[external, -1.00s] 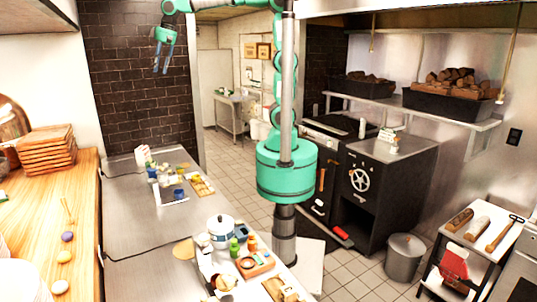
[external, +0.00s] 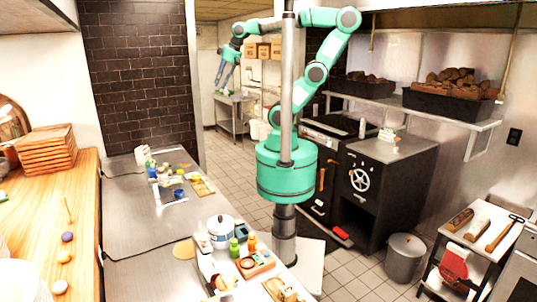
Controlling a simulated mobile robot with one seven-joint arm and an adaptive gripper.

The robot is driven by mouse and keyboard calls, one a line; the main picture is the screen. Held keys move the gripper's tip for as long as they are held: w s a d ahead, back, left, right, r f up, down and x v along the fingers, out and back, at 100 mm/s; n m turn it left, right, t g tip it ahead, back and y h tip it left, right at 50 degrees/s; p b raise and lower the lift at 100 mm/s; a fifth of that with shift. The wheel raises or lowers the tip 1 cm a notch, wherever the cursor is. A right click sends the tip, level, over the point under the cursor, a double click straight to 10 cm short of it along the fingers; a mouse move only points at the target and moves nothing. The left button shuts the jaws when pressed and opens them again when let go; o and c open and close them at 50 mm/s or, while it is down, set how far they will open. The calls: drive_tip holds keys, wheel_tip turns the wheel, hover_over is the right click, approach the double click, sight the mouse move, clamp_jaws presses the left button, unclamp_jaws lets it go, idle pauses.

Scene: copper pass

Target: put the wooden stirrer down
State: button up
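My gripper (external: 223,86) hangs high in the air, left of my column, with its fingers pointing down. The two fingers look parted, and I see nothing between them, though it is small at this distance. A thin wooden stick (external: 68,210), perhaps the wooden stirrer, is on the wooden counter (external: 85,240) at the left, far from my gripper. It is too small to identify for sure.
The steel counter (external: 135,222) holds several small items and a white-and-blue pot (external: 221,228). Stacked wooden boards (external: 45,150) and small round items are on the wooden counter. A black oven (external: 385,190) stands right of my base. The middle of the steel counter is mostly clear.

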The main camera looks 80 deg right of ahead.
drive_tip(key=s+f, duration=0.1)
drive_tip(key=s, duration=0.1)
drive_tip(key=s+d+f, duration=0.1)
drive_tip(key=f, duration=0.1)
drive_tip(key=shift+s+d, duration=0.2)
drive_tip(key=shift+s, duration=0.15)
drive_tip(key=shift+f, duration=0.15)
wheel_tip(320, 180, down, 14)
drive_tip(key=b, duration=1.3)
drive_tip(key=shift+r+b, duration=0.25)
drive_tip(key=shift+b, duration=0.15)
